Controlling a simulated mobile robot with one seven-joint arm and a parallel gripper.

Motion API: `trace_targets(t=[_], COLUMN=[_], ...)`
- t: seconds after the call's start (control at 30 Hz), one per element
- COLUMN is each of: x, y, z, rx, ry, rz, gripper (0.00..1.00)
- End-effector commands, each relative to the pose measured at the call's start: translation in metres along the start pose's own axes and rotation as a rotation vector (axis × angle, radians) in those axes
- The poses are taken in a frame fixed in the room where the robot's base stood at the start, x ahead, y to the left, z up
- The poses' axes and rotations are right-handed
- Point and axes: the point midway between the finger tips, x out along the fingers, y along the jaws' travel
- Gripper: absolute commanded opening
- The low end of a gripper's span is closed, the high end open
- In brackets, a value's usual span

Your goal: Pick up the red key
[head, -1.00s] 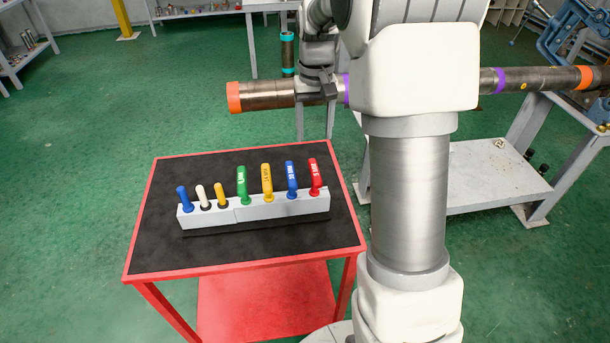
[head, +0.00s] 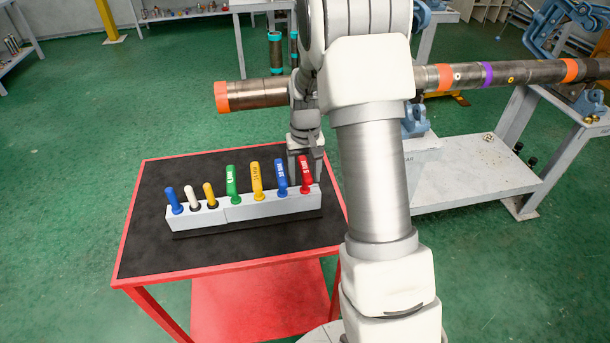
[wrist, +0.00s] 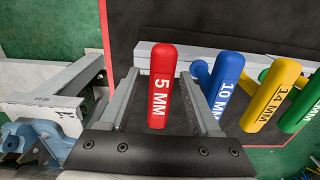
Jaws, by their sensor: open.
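The red key (head: 306,176) stands at the right end of the grey key holder (head: 245,209) on the black-topped cart. In the wrist view the red key (wrist: 162,85) reads "5 MM" and its handle lies between the two fingers. My gripper (head: 305,168) is open, just behind and around the red key's handle in the head view. In the wrist view my gripper (wrist: 157,100) has a finger on each side of the handle, with a gap to each. Whether the fingers reach low enough to span the handle fully is hard to tell.
The blue "10 MM" key (wrist: 223,83) is close beside the right finger. A yellow key (head: 256,180), a green key (head: 232,184) and several smaller keys stand further left. The red cart (head: 141,200) has bare black surface around the holder. A long pipe (head: 520,74) runs behind.

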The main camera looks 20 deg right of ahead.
Motion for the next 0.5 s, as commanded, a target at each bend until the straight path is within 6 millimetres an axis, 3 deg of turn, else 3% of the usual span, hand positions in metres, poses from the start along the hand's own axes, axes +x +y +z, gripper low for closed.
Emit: trace_targets(t=[0.13, 0.4, 0.43, 0.5], x=[0.020, 0.024, 0.023, 0.023], y=[0.000, 0.000, 0.000, 0.000], z=[0.000, 0.000, 0.000, 0.000], rx=[0.000, 0.000, 0.000, 0.000], ry=[-0.001, 0.001, 0.001, 0.001], rz=[0.000, 0.000, 0.000, 0.000], gripper=[0.64, 0.64, 0.62, 0.49])
